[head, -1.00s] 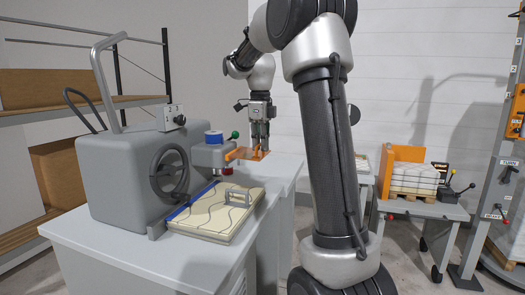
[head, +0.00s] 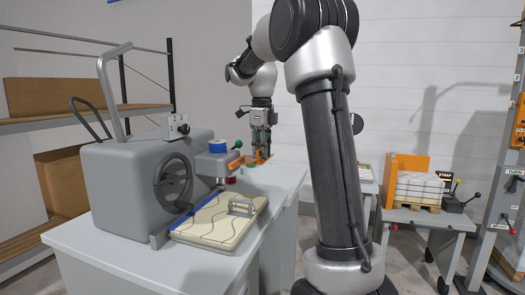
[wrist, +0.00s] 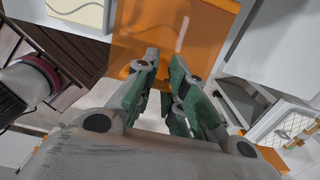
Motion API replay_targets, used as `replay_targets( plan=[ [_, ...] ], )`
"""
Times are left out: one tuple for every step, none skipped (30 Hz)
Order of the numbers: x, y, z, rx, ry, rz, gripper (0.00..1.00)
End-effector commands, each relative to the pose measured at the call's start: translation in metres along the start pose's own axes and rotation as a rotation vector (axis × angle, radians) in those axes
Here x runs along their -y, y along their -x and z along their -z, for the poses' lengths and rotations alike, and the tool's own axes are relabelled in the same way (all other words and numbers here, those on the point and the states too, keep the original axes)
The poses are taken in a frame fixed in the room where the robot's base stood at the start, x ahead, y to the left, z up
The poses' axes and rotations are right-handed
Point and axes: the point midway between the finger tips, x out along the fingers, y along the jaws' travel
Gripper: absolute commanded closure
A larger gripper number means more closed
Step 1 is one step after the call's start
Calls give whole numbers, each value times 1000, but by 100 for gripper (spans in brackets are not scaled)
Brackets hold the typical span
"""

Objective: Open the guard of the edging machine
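The grey machine with a handwheel (head: 110,185) stands on the bench at left; I take it for the edging machine. An orange, see-through panel, seemingly its guard (head: 240,161), is at the right end of its head. In the wrist view the guard (wrist: 190,30) fills the upper middle. My gripper (head: 262,158) points down at the guard's right side. In the wrist view my gripper's green-padded fingers (wrist: 165,56) overlap the panel's lower part, with a narrow gap between them. I see nothing held there; contact with the guard is unclear.
A cream quilted pad (head: 215,222) with a metal handle lies before the machine. A knob with a green tip (head: 236,145) stands near my gripper. A cart (head: 420,213) with an orange upright panel is at right. The bench's right part is bare.

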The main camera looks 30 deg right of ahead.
Motion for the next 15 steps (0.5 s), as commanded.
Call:
replay_targets(
  plan=[
    [0,-1,-2,3,3,0,67],
    [0,-1,-2,3,3,0,67],
    [0,-1,-1,3,3,0,67],
    [0,-1,-1,3,3,0,66],
    [0,-1,-1,2,3,0,66],
    [0,0,-1,2,3,1,66],
    [0,0,-1,2,3,1,65],
    [0,0,-1,2,3,1,65],
    [0,0,-1,2,3,1,65],
    [0,0,-1,2,3,2,64],
    [1,0,-1,2,3,2,64],
    [1,0,0,1,3,2,64],
    [1,0,0,1,3,2,63],
    [1,0,0,1,3,2,63],
    [1,0,0,1,3,2,62]
  ],
)
